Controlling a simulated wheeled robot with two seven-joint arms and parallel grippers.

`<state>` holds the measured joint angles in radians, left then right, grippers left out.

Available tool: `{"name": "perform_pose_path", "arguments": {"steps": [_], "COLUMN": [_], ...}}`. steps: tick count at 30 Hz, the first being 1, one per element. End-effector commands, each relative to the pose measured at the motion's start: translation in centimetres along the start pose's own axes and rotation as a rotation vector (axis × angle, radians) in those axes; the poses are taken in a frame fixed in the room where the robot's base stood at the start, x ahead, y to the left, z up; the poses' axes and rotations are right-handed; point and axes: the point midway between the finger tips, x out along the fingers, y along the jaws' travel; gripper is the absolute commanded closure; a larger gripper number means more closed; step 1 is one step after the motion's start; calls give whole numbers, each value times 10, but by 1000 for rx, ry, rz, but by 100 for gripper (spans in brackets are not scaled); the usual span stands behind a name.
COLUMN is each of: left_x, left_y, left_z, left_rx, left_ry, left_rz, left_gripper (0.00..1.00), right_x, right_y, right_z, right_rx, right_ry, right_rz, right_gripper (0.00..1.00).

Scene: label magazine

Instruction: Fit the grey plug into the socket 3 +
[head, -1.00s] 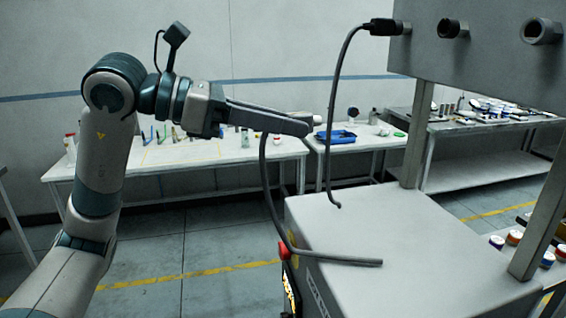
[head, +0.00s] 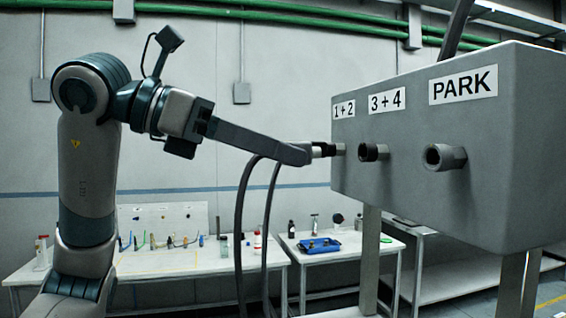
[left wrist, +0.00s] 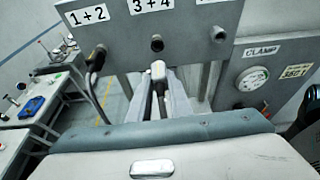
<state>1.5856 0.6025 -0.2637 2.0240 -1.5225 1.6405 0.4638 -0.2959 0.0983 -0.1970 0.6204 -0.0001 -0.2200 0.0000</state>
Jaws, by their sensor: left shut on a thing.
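In the head view my left gripper (head: 303,154) points right, level with the sockets. It is shut on the grey plug, which the fingers hide there. In the left wrist view the plug's pale end (left wrist: 158,70) shows between the fingertips, below and apart in the picture from the socket marked 3 + 4 (left wrist: 157,43). That socket also shows in the head view (head: 372,152) and is empty. A black plug (head: 322,150) sits in the 1 + 2 socket, just past my fingertips in the picture. My right gripper is not in view.
The grey socket box (head: 420,205) stands on posts, with an empty PARK socket (head: 444,157) at right. Two dark cables hang below my gripper. A gauge marked CLAMP (left wrist: 252,80) is at right in the left wrist view. Tables with small items stand behind.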

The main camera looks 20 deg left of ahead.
Motion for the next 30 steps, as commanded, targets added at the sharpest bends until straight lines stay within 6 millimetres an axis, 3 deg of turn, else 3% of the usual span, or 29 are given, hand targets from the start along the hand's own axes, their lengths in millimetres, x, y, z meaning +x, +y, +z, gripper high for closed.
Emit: {"name": "perform_pose_path", "arguments": {"steps": [9, 19, 30], "left_x": [0, 6, 31], "left_y": [0, 0, 0], "left_z": [0, 2, 11], "left_rx": [0, 0, 0], "left_ry": [0, 1, 1], "left_rz": [-1, -1, -1], "left_gripper": [100, 100, 100], "right_x": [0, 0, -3], "right_y": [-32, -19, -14], "right_z": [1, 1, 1], "right_rx": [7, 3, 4], "right_ry": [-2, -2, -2], "right_rz": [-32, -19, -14], "right_gripper": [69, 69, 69]}}
